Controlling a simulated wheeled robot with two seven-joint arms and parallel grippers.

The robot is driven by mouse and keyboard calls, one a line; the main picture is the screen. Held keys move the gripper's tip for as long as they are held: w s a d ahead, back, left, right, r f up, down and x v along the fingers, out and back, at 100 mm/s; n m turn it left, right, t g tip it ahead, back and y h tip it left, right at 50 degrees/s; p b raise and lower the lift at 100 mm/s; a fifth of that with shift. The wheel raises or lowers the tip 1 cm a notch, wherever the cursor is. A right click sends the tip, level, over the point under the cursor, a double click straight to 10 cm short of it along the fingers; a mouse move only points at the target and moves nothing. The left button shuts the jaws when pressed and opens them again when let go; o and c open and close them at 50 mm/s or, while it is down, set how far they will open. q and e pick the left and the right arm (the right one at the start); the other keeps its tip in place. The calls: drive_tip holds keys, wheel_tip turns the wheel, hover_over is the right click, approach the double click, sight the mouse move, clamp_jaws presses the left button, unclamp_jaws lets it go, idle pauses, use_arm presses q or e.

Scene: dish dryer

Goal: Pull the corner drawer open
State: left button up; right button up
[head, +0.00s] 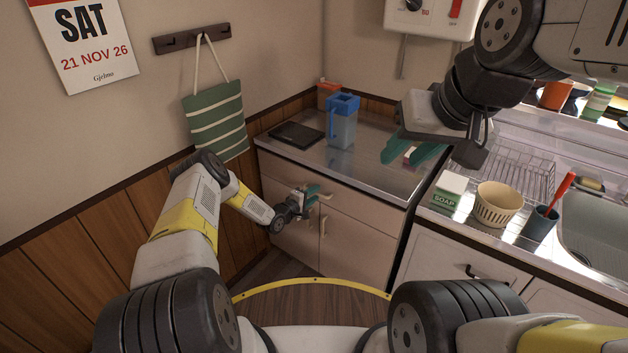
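The corner drawer (357,214) is the wide cream front under the metal counter top of the corner cabinet, and it looks shut, flush with the cabinet. Its pale handle (325,198) shows beside the tip of my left gripper (311,196). The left gripper reaches in from the left, with its teal fingertips at the handle. Whether they are closed on it or only touching is too small to tell. My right gripper (412,152) hangs over the right part of the corner counter, its teal fingers spread apart, with no held object clearly visible.
A blue pitcher (342,124) and a dark flat board (297,135) stand on the corner counter (372,172). At right are a soap box (449,190), a beige basket (498,203), a cup with a red brush (540,222) and a wire rack (515,167). Floor before the cabinet is partly visible.

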use_arm(q)
drive_tip(key=shift+c, duration=0.4)
clamp_jaws()
idle(0.9)
